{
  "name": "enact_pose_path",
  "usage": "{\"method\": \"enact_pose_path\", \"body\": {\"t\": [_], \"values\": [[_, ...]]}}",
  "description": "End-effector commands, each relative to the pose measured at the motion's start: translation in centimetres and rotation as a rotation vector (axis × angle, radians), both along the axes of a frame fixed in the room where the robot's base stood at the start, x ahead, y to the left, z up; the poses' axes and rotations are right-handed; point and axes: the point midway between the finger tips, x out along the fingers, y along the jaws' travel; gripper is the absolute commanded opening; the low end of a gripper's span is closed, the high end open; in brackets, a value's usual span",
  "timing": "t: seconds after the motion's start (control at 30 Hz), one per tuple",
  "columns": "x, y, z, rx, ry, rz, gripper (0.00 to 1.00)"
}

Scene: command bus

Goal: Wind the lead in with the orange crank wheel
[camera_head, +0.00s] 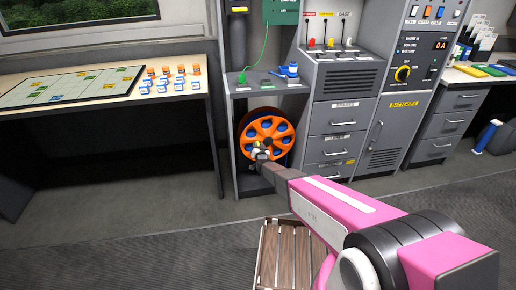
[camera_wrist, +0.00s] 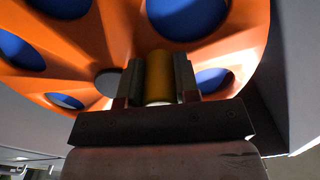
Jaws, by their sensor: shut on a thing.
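The orange crank wheel (camera_head: 266,128) faces me on the front of the grey cabinet, low down below a small shelf. Blue shows through its round holes. My gripper (camera_head: 262,150) is at the lower part of the wheel. In the wrist view the wheel (camera_wrist: 110,30) fills the upper part. There my gripper (camera_wrist: 159,80) is shut on a yellow-brown cylindrical handle (camera_wrist: 159,75) that stands out from the wheel. The wheel's grey hub shows just left of the handle. No lead on the wheel can be made out.
A green cord (camera_head: 264,50) hangs from a green box to the small shelf (camera_head: 270,87). A wooden slatted crate (camera_head: 290,260) stands on the floor below my arm. A table with a map (camera_head: 75,86) is at left. Grey drawers (camera_head: 336,118) stand right of the wheel.

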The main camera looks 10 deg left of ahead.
Motion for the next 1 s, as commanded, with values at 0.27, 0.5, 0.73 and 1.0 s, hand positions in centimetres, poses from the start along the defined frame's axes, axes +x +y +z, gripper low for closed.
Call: {"method": "enact_pose_path", "body": {"t": [0.27,0.5,0.73,1.0], "values": [[-0.1,0.0,1.5,0.199,0.064,0.001,0.0],[0.0,-0.4,2.9,0.417,0.135,-0.001,0.0],[0.2,-1.0,4.3,0.625,0.202,-0.001,0.0],[0.5,-2.0,5.6,0.868,0.281,-0.001,0.0]]}}
